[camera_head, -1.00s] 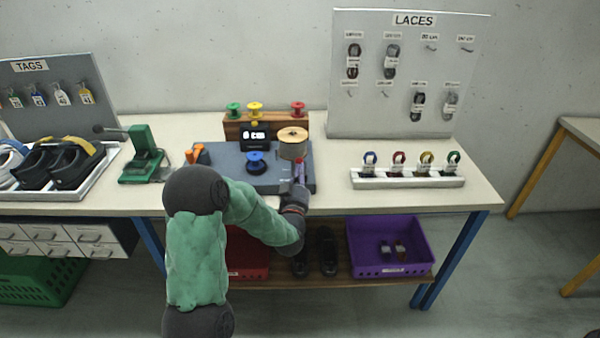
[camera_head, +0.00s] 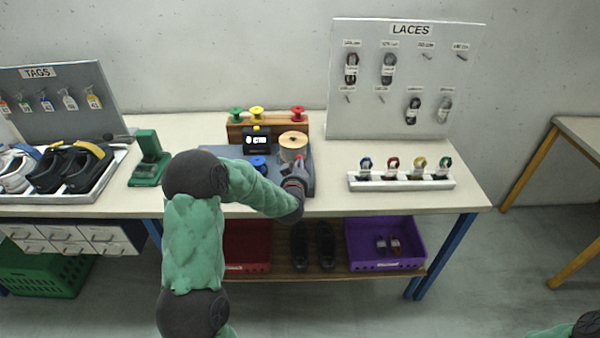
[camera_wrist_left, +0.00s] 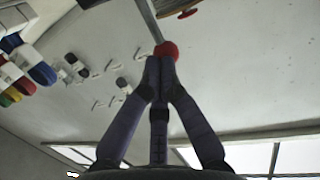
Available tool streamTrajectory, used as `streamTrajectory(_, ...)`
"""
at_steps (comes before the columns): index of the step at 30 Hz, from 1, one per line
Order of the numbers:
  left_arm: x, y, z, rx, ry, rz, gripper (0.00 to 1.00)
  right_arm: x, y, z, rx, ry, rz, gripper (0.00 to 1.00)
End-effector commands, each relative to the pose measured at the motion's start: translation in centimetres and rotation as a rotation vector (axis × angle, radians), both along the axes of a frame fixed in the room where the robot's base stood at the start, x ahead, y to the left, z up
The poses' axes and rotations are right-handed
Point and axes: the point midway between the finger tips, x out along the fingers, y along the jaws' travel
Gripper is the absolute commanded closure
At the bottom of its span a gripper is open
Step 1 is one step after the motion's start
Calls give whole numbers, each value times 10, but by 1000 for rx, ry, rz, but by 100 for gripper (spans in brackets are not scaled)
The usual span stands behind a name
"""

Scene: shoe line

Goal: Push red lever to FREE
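The red lever shows in the left wrist view as a round red knob (camera_wrist_left: 168,50) on a grey stalk (camera_wrist_left: 149,18). In the head view a small bit of its red (camera_head: 299,158) shows at the right side of the grey machine (camera_head: 308,182), below the tan spool. My left gripper (camera_head: 298,170) is at this spot. In the left wrist view its fingers (camera_wrist_left: 158,62) are closed together, with the tips right at the knob; they appear to touch it, not grip it. Any FREE marking is not readable. My right gripper is out of view.
The tan spool (camera_head: 293,142), a blue knob (camera_head: 258,163) and a small display (camera_head: 256,141) crowd the machine. A rack of colored spools (camera_head: 235,127) stands behind. A white lace holder (camera_head: 402,182) is to the right, with bare table between. A green device (camera_head: 149,160) stands left.

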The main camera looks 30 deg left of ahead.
Motion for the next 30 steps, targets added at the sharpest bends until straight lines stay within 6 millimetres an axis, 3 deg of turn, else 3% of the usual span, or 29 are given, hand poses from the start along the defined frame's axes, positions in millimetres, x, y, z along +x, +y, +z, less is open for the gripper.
streamTrajectory(1, 3, 2, 10, -15, 23, 1, 100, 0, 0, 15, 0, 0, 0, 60)
streamTrajectory(15, 27, 17, 16, -168, 272, 1, 100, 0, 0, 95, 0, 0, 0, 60)
streamTrajectory(21, 36, 22, 14, -223, 360, 0, 100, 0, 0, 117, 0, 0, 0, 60)
streamTrajectory(30, 44, 28, 9, -226, 371, 1, 100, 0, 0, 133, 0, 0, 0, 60)
